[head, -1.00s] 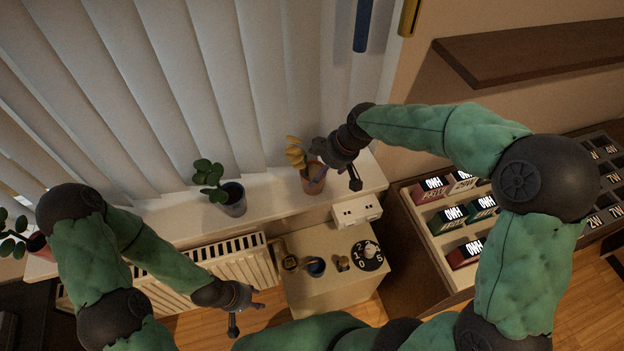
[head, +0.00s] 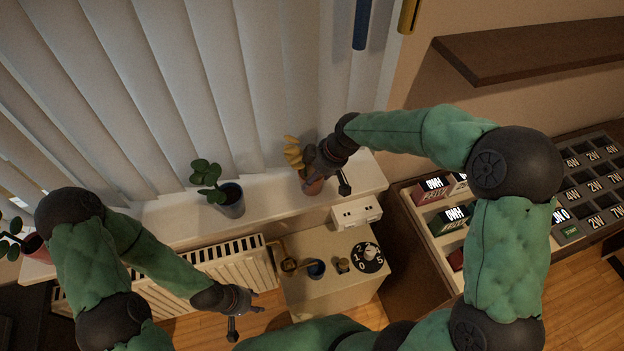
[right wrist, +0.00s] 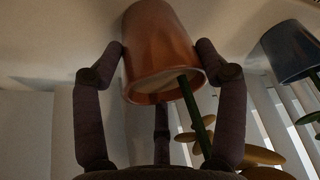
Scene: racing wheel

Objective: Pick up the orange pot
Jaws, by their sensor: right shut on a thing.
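The orange pot (head: 313,187) stands upright on the white window sill (head: 268,208), with a yellow-leaved plant (head: 293,152) in it. My right gripper (head: 324,168) covers part of it in the head view. In the right wrist view the orange pot (right wrist: 158,50) appears upside down, with the fingers of my right gripper (right wrist: 163,58) closed on both sides of its wall. Its base is at or very near the sill; I cannot tell whether there is a gap. My left gripper (head: 246,312) is empty, fingers spread, low in front of the radiator.
A blue-grey pot with a green plant (head: 231,201) stands left on the sill; a red pot (head: 34,243) is at the far left. Blinds (head: 220,90) hang behind. A cabinet with a dial (head: 369,257) is below, a box display (head: 432,235) at right, and a shelf (head: 530,55) above.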

